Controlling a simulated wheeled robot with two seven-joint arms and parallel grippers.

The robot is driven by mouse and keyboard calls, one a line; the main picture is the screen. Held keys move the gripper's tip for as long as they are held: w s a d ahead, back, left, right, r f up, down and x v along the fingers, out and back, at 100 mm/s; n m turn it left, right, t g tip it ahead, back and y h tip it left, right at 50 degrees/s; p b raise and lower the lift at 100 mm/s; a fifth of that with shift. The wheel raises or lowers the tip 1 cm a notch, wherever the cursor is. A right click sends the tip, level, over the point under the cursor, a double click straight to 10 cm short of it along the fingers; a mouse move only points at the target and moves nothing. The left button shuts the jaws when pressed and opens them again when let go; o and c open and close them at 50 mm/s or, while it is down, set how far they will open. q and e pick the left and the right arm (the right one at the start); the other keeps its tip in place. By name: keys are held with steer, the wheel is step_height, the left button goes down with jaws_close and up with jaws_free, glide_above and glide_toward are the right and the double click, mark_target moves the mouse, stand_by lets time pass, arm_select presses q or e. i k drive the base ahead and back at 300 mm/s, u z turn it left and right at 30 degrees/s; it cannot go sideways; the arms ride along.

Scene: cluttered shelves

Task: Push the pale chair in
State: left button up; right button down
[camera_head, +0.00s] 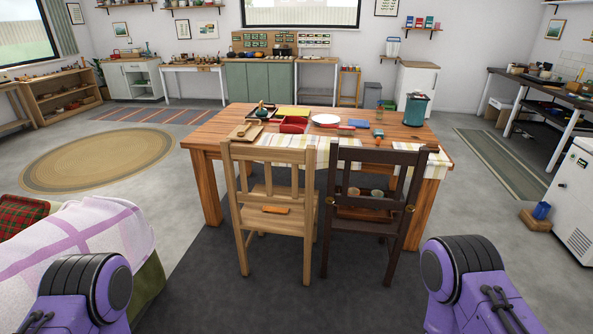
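The pale wooden chair (247,214) stands at the near side of the wooden table (203,140), its back toward me. An orange object (275,209) lies on its seat. A dark brown chair (337,255) stands close to its right, with small items on its seat. The pale chair's backrest stands at the table's near edge, in front of a striped cloth. Purple links of my arms show at the lower left and lower right, both apart from the chair. Neither gripper is in view.
A bed or sofa with a checked cover (85,240) is at the left. A white cabinet (575,200) stands at the right, with a blue cup (541,211) on a block beside it. Dark rug floor (290,305) is clear between me and the chairs.

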mark_target(301, 220)
steer(key=u, duration=0.05)
steer(key=i, duration=1.85)
steer(key=u, duration=0.1)
